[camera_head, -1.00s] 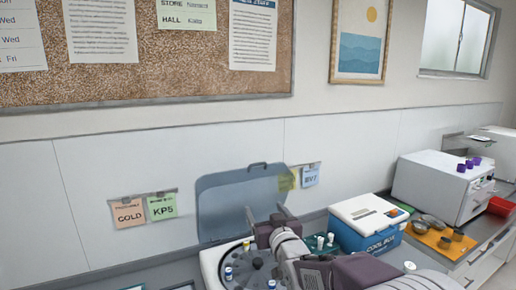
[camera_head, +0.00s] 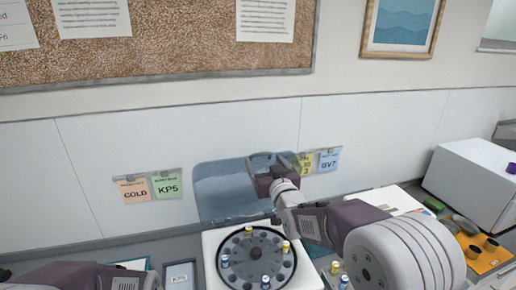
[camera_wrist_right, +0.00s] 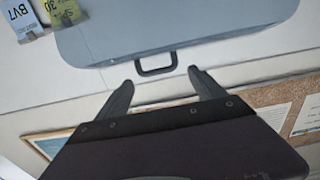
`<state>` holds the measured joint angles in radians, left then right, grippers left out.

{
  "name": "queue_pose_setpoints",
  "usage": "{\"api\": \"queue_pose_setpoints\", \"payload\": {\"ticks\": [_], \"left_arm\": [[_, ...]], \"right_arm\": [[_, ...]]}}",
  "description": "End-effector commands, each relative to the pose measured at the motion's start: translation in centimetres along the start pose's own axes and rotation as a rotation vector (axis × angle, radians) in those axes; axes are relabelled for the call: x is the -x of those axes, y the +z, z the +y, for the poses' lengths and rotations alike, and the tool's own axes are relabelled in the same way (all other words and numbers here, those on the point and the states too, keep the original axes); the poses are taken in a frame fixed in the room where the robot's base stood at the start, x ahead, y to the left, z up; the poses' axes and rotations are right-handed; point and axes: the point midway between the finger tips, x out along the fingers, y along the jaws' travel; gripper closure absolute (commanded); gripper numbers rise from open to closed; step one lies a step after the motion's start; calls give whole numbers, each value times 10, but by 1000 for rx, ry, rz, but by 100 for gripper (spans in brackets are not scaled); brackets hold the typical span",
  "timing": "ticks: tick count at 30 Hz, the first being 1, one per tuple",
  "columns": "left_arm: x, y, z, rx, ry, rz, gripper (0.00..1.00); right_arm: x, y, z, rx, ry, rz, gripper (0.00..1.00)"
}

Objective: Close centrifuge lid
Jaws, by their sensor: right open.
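The centrifuge (camera_head: 210,262) stands on the counter in the head view, with a round dark rotor holding several small capped vials. Its translucent blue-grey lid (camera_head: 222,187) stands up open at the back, against the wall side. My right gripper (camera_head: 266,160) is at the lid's upper right edge and hides part of it. In the right wrist view the lid (camera_wrist_right: 190,28) has a dark loop handle (camera_wrist_right: 156,70) on its edge. The open right fingertips (camera_wrist_right: 160,82) sit on either side of the handle, just short of it and apart from it. My left gripper is out of view; only my left arm shows.
A framed tray (camera_head: 180,275) lies left of the centrifuge. My right forearm covers much of the counter on the right. The wall with notes is close behind the lid.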

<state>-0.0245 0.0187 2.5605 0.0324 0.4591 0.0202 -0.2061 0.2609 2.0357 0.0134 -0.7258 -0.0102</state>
Motion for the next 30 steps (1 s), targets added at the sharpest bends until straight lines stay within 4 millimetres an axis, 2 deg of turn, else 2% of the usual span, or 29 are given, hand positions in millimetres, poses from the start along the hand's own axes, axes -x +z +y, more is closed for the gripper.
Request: {"api": "queue_pose_setpoints", "payload": {"ticks": [6,12,16,23,26,30], "left_arm": [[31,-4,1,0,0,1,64],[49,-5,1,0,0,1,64],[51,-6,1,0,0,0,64],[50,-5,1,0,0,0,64],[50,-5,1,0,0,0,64],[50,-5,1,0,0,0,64]], "right_arm": [[-43,-5,0,0,1,-3,22],[-76,-4,0,0,1,-1,22],[-85,-1,1,0,1,-1,22],[-86,0,1,0,1,0,22],[-86,0,1,0,1,-1,45],[-86,0,1,0,1,-1,84]]}}
